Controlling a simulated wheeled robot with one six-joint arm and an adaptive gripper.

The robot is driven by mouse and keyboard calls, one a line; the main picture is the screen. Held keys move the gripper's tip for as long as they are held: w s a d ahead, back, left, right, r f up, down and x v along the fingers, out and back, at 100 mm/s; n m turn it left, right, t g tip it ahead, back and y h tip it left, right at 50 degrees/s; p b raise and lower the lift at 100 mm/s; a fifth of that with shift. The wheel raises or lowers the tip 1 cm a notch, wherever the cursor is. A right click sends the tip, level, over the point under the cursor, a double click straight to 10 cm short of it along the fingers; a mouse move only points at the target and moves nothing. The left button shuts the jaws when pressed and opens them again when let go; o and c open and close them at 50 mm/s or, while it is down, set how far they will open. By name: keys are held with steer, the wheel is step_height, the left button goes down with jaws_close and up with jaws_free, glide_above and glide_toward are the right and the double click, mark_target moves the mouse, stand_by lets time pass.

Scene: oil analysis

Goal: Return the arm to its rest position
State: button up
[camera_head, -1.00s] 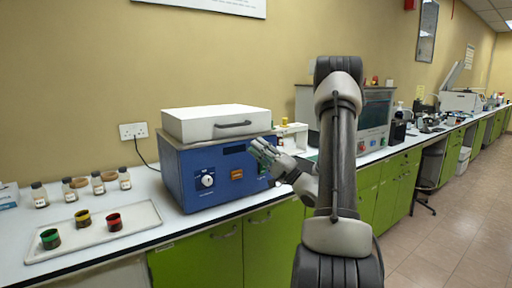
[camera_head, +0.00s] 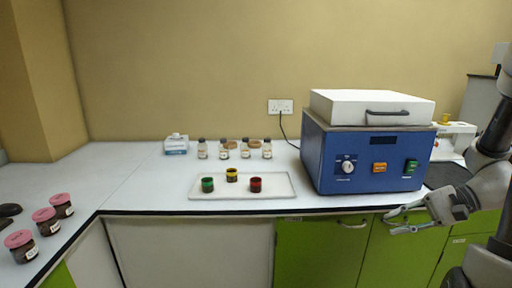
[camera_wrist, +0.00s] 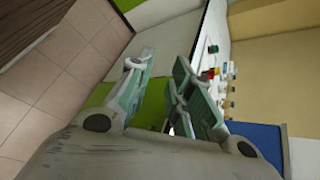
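My gripper (camera_head: 390,222) is at the right of the head view, in front of the green cabinet doors below the blue machine (camera_head: 330,160). Part of my arm runs off the right edge of that view. In the wrist view my gripper (camera_wrist: 160,75) shows two fingers with green pads, spread apart. The gap between them is empty, with a green cabinet door behind it.
A white tray (camera_head: 215,194) with green, yellow and red cups lies on the counter left of the machine. Several small bottles (camera_head: 224,150) stand behind it. Pink-lidded jars (camera_head: 45,221) stand at far left. Tiled floor (camera_wrist: 60,60) shows in the wrist view.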

steer(key=s+d+r+n+g+h, duration=0.3)
steer(key=s+d+r+n+h, duration=0.15)
steer(key=s+h, duration=0.45)
step_height(320, 180, up, 8)
steer(key=a+n+t+h, duration=0.2)
steer(key=n+t, duration=0.2)
steer(key=n, duration=0.2)
steer(key=shift+a+r+t+h, duration=0.2)
steer(key=shift+a+t+h, duration=0.1)
steer(key=shift+t, duration=0.1)
steer(key=shift+s, duration=0.1)
stand_by(0.5)
